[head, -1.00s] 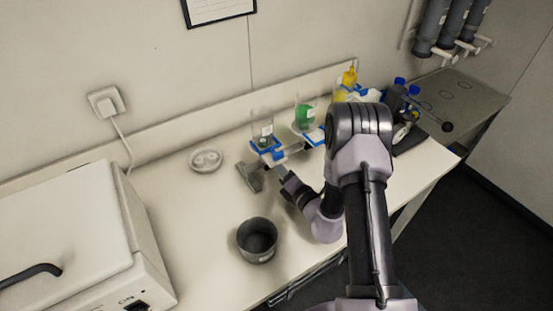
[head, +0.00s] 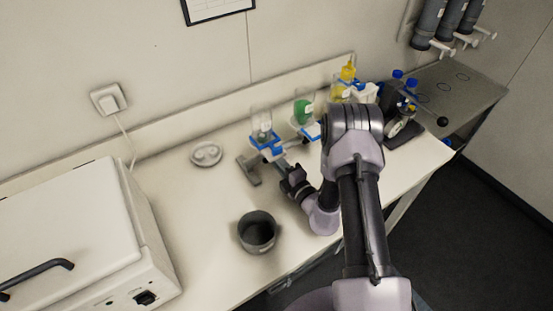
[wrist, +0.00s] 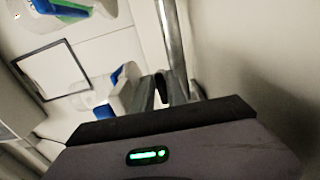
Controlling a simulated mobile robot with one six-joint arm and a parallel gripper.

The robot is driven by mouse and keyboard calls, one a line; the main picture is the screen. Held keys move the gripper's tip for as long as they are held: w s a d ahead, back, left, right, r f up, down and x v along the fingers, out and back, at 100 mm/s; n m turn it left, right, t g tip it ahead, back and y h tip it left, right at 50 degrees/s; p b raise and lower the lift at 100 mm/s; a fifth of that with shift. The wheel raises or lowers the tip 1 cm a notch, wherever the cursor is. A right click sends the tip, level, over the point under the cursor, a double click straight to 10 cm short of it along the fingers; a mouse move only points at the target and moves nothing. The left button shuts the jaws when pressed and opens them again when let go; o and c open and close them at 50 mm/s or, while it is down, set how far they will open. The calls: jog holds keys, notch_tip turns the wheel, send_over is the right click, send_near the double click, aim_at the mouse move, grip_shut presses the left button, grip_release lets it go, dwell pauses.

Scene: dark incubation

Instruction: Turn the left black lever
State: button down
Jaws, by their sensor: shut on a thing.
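The filter manifold (head: 250,172) lies on the white bench, its grey left end foot showing and its row of clear cups with blue clamps behind my gripper. My gripper (head: 287,170) is low at the manifold's left part, just in front of the leftmost cup (head: 262,130). In the wrist view my gripper (wrist: 172,86) is shut on a small dark piece, the left black lever (wrist: 162,88), beside a grey metal bar. The lever is hidden in the head view, so its angle cannot be told there.
A dark round pot (head: 257,232) stands in front of the manifold. A white dish (head: 206,154) lies behind it on the left. A white box with a black handle (head: 70,230) fills the left. Green (head: 303,110) and yellow contents show in the other cups. Bare bench lies between box and pot.

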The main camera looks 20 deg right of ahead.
jog(key=shift+f, duration=0.1)
jog(key=c, duration=1.5)
grip_release()
jog(key=shift+o, duration=0.2)
jog(key=shift+s, duration=0.1)
jog(key=p+v, duration=0.1)
jog(key=v, duration=1.6)
jog(key=shift+s, duration=0.15)
